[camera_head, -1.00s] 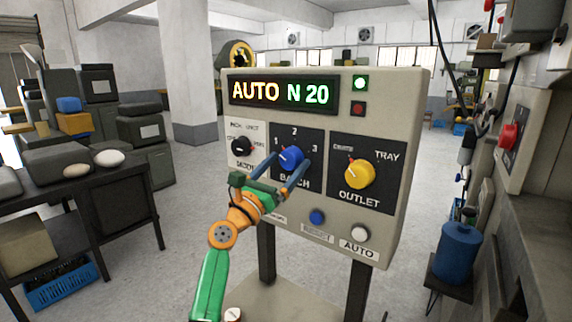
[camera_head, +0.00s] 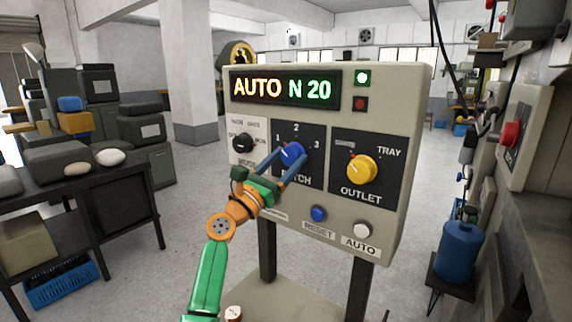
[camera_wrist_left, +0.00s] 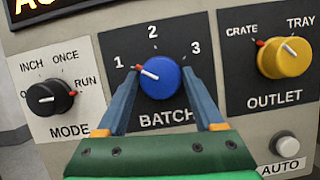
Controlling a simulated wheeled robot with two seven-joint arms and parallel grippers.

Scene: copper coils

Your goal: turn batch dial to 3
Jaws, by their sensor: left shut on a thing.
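The blue batch dial (camera_head: 293,153) is on the front of the grey control panel (camera_head: 415,130). It also shows in the left wrist view (camera_wrist_left: 160,80). Its white pointer is turned to the upper left, toward the 1 mark; 2 is at the top and 3 at the upper right. My left gripper (camera_head: 292,156) is shut on the dial, with one blue finger on each side of it, as the left wrist view shows (camera_wrist_left: 161,82). My right gripper is not in view.
The black mode dial (camera_wrist_left: 50,97) is left of the batch dial, pointing at RUN. The yellow outlet dial (camera_wrist_left: 284,58) is to the right, pointing at CRATE. Below are the blue reset button (camera_head: 318,214) and white auto button (camera_head: 362,230). The display (camera_head: 285,88) reads AUTO N 20.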

